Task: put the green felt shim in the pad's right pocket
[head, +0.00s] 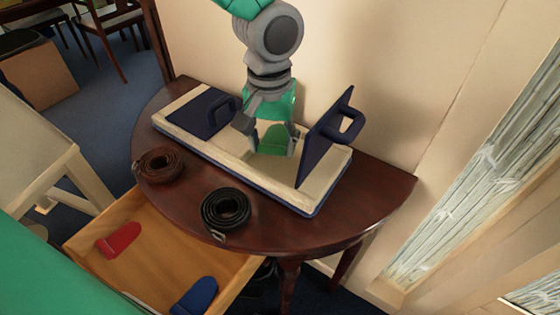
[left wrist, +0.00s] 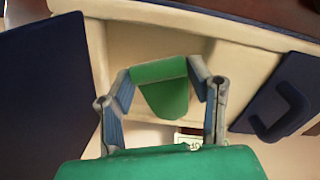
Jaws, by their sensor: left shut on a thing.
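My left gripper (head: 272,141) is shut on the green felt shim (head: 277,136) over the middle-right of the cream pad (head: 186,139). In the left wrist view the shim (left wrist: 163,88) sits between the two fingers, its rounded end hanging free. The pad's right navy flap (head: 329,127) stands raised just right of the gripper; its left flap (head: 205,112) lies flat. The pale recess (left wrist: 130,45) beside the raised flap is open and partly hidden by the gripper. I cannot tell whether the shim touches it. My right gripper is not in view.
The pad lies on a dark half-round table (head: 280,232) against the wall. A brown strap coil (head: 158,165) and a black strap coil (head: 226,209) lie in front of it. The open drawer (head: 160,258) holds a red shim (head: 119,240) and a blue shim (head: 195,297).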

